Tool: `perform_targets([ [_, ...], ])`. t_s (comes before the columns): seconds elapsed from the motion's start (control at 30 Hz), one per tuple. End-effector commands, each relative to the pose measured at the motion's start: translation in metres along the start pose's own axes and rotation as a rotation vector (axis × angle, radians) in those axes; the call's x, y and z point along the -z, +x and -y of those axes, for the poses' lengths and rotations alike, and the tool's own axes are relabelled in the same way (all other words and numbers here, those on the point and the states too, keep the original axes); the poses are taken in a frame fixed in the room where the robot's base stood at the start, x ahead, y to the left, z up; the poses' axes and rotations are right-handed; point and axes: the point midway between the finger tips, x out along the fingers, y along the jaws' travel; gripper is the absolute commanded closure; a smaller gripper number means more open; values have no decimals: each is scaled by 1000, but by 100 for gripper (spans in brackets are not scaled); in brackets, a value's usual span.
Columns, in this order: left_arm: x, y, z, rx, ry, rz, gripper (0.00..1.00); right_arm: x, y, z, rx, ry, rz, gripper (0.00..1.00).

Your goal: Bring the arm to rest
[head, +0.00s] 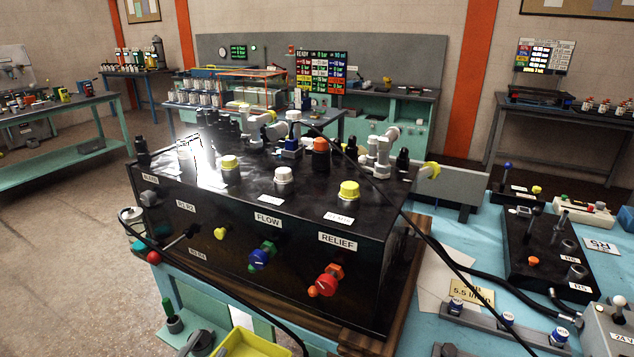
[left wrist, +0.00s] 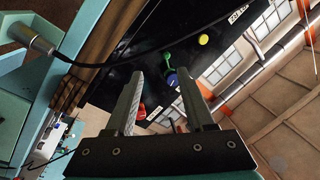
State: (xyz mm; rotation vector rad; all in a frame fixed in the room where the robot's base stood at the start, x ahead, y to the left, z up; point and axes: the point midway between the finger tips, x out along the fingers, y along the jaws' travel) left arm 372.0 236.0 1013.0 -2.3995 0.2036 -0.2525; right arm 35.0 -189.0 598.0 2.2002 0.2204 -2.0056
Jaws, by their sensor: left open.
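My left gripper (left wrist: 160,73) shows in the left wrist view, with its two grey fingers spread apart. Nothing is held between them. Beyond the fingers is the dark front of the black control box (head: 190,222), with its blue knob (left wrist: 172,79), yellow knob (left wrist: 203,39) and red knob (left wrist: 142,111). The fingers look apart from the knobs, but the exact gap cannot be told. In the head view I cannot make out the left gripper clearly. My right gripper shows in neither view.
The box stands on a teal bench (head: 455,235). A black hose (head: 440,245) crosses its right side. A black valve block (head: 540,245) lies on the right. A yellow tray (head: 250,345) is at the bottom. Open floor (head: 60,250) lies at the left.

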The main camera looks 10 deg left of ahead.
Motion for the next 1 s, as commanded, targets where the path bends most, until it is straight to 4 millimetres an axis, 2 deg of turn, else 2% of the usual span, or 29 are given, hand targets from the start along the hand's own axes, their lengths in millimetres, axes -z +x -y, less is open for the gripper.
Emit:
perform_targets([
  [0.17,-80,-24,-69,-71,-138,236,46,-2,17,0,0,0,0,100],
  [0.2,-102,-35,-90,-94,-177,307,46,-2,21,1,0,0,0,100],
  [0.27,-131,-53,-122,-131,-232,415,46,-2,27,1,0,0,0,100],
  [0.37,-173,-90,-175,-194,-316,592,46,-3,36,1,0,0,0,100],
  [0.5,-218,-154,-248,-292,-417,841,46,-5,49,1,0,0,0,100],
  [0.57,-232,-187,-279,-337,-453,951,46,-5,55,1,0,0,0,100],
  [0.6,-240,-209,-298,-368,-474,1024,46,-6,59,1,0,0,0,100],
  [0.73,-254,-282,-349,-460,-527,1247,46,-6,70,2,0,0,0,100],
  [0.8,-256,-316,-367,-502,-542,1347,46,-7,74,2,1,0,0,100],
  [0.9,-256,-352,-384,-547,-554,1451,46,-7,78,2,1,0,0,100],
  [1.0,-254,-373,-392,-570,-560,1512,46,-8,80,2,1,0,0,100],
])
